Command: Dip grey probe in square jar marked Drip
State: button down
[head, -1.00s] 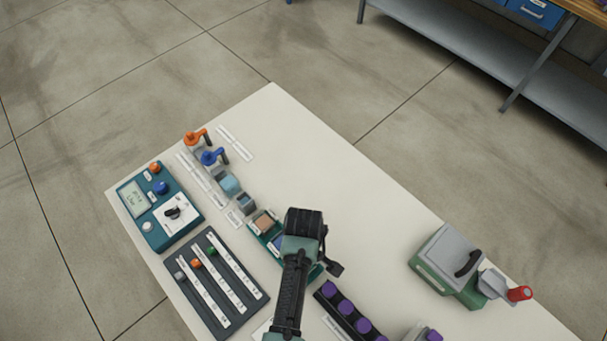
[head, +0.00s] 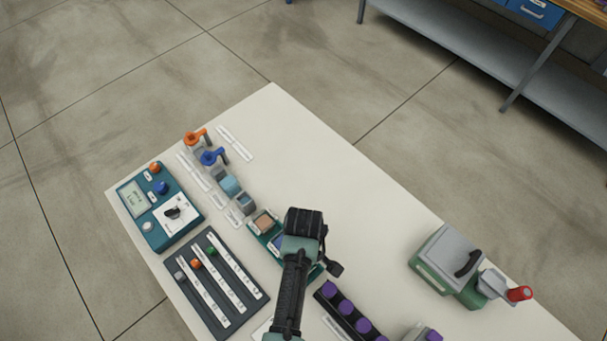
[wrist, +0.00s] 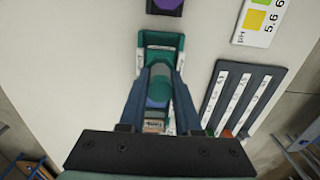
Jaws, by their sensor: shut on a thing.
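My gripper (wrist: 158,92) is shut on a rounded teal-and-grey thing (wrist: 160,87), seen end-on between its fingers in the wrist view. I cannot tell whether this is the grey probe. In the head view my wrist hides the fingers and the held thing; it is above the teal tray (head: 254,233). A row of small square jars stands up and left of it, one with a light-blue top (head: 230,186) and a greyer one (head: 245,203). White labels lie beside them, too small to read, so I cannot pick out Drip.
An orange-handled piece (head: 196,138) and a blue-handled one (head: 211,157) stand at the row's far end. A teal meter (head: 160,207) and dark slider board (head: 217,283) lie left. A purple-capped rack (head: 347,311) and green-grey device (head: 447,262) stand right. The table's upper middle is clear.

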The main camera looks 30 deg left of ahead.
jog(key=shift+r, duration=0.15)
notch_tip(320, 180, up, 8)
jog(key=p, duration=0.8)
jog(key=shift+r, duration=0.1)
dwell(1.5)
